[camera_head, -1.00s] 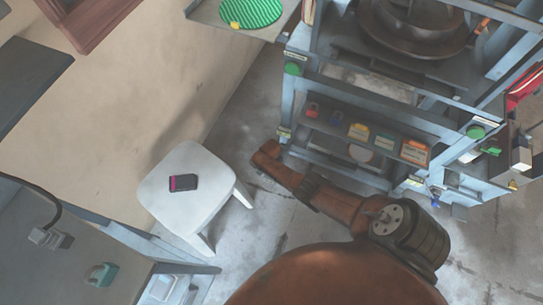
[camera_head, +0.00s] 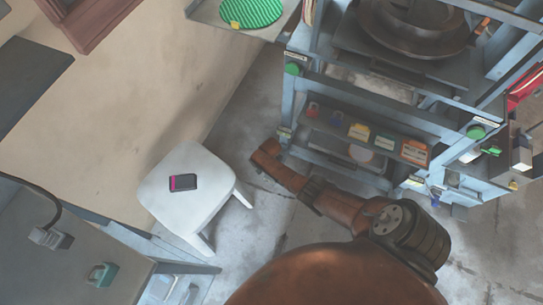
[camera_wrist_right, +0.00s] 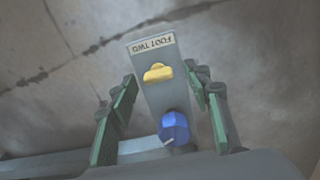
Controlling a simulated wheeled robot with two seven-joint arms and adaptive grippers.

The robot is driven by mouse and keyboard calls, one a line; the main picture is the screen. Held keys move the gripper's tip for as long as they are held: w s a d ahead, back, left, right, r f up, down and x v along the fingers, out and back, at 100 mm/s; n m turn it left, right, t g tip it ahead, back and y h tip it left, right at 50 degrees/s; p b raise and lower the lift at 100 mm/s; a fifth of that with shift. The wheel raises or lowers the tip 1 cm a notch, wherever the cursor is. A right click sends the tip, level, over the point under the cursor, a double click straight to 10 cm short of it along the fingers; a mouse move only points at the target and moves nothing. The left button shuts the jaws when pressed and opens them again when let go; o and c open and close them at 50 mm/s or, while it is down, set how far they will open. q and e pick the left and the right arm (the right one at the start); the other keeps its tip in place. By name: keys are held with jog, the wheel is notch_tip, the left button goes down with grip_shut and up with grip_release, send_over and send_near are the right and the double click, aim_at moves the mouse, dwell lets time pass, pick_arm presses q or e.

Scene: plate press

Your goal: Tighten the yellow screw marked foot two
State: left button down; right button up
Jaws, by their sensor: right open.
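In the right wrist view, the yellow screw (camera_wrist_right: 157,72) sits on a narrow grey foot plate (camera_wrist_right: 163,97). The plate's end label (camera_wrist_right: 151,45) reads FOOT TWO, upside down. A blue knob (camera_wrist_right: 174,128) is on the same plate, nearer the camera. My right gripper (camera_wrist_right: 162,81) is open, with its green-padded fingers on either side of the plate. The screw lies between the fingertips, with gaps on both sides. In the head view, a brown arm of mine reaches toward the rack's lower left; its gripper cannot be made out. My left gripper is not in view.
The blue-grey rack (camera_head: 345,87) holds a dark round press part (camera_head: 415,25) and several small boxes. A white stool (camera_head: 205,165) carries a dark phone-like item (camera_head: 183,182). A grey bench (camera_head: 60,265) is at lower left. Bare floor lies between stool and rack.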

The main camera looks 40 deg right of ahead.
notch_tip(320, 180, up, 11)
dwell(0.5)
jog(key=shift+d+f, duration=0.1)
dwell(0.3)
